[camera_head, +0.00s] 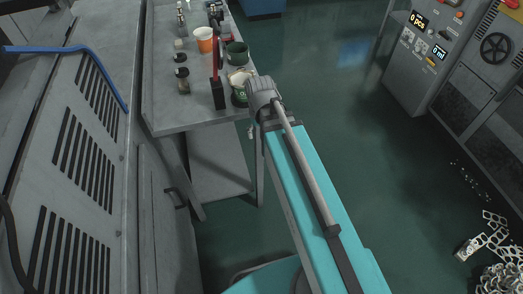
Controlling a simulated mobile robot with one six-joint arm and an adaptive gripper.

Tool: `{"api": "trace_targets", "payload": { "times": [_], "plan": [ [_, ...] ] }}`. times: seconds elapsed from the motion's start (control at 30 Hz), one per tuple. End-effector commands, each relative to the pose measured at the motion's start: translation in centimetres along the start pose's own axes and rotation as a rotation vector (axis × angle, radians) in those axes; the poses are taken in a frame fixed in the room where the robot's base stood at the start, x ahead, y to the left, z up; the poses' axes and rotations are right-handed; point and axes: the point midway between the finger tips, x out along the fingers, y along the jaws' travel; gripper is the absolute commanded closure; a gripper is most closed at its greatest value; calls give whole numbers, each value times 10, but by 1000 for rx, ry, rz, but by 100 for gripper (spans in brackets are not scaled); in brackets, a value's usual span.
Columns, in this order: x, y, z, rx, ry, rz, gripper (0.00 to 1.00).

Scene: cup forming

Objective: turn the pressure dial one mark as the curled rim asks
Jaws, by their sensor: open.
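A grey control cabinet (400,70) at the upper right has two lit displays, reading "0 pcs" and seemingly "0 ml". A dark handwheel (495,46) is on the cabinet face to their right. No pressure dial or its marks can be made out. An orange and white cup (205,40) stands on the grey table, with a dark green cup (237,54) to its right; no curled rim can be told at this size. My teal arm reaches from the bottom right up to the table's right edge, ending in a grey joint. My gripper is not seen.
The grey table (175,112) also holds small jars (182,80) and a black block (218,94) with a red upright part. A vented grey machine (60,180) fills the left. Stamped metal scrap (497,235) lies at the lower right. Green floor (330,90) between is clear.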

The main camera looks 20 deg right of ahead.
Motion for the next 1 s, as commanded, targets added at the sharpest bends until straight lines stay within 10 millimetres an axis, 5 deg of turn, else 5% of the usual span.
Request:
{"api": "trace_targets", "payload": {
  "times": [0.5, 1.0],
  "plan": [
    [47, 0, 5, 6, 0, 0, 21],
    [60, 0, 7, 8, 0, 0, 21]
  ]
}}
